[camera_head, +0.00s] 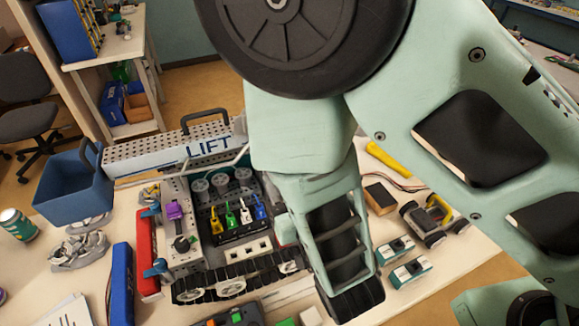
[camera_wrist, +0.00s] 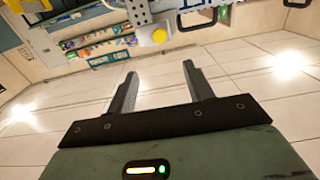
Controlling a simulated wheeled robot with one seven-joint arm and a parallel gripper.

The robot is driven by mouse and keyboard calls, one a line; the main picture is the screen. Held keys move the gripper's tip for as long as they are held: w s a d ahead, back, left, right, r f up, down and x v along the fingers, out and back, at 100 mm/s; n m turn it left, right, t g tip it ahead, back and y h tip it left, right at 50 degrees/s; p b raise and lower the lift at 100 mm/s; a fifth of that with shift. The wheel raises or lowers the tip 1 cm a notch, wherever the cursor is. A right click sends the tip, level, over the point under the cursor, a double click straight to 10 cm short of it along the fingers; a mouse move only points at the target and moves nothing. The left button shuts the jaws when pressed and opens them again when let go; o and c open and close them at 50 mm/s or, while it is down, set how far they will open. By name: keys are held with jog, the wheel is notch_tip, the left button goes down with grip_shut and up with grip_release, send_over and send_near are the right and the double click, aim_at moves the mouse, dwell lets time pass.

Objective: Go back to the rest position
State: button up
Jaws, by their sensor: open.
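My gripper (camera_wrist: 160,82) shows in the wrist view with its two grey fingers apart and nothing between them. In the head view my green arm crosses the upper right and middle, in front of the table (camera_head: 77,289). Part of the tabletop is hidden behind the arm. I cannot make out the fingertips in the head view.
A tracked robot (camera_head: 183,255) with coloured connectors stands on the table beside the arm. A blue bin (camera_head: 72,192), a box marked LIFT (camera_head: 160,153) and a blue-green can (camera_head: 17,224) stand to the left. Small modules (camera_head: 409,270) lie right of the arm. A chair (camera_head: 28,119) stands far left.

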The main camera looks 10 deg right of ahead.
jog(key=shift+s+d, duration=0.1)
jog(key=shift+s, duration=0.15)
dwell(0.5)
notch_tip(320, 180, down, 4)
jog(key=a+f+m+g+b, duration=0.1)
jog(key=a+g+b, duration=0.15)
jog(key=g, duration=0.55)
jog(key=s+d+r+n+g+h+b, duration=0.2)
jog(key=s+d+g, duration=0.2)
jog(key=s+d, duration=0.2)
jog(key=s+d+r+n+g+h+b, duration=0.2)
jog(key=s+d+g, duration=0.3)
jog(key=s, duration=0.4)
jog(key=shift+d+r+n+b, duration=0.35)
jog(key=shift+d+r+n, duration=0.05)
jog(key=shift+r+n, duration=0.4)
jog(key=shift+w, duration=0.1)
dwell(1.1)
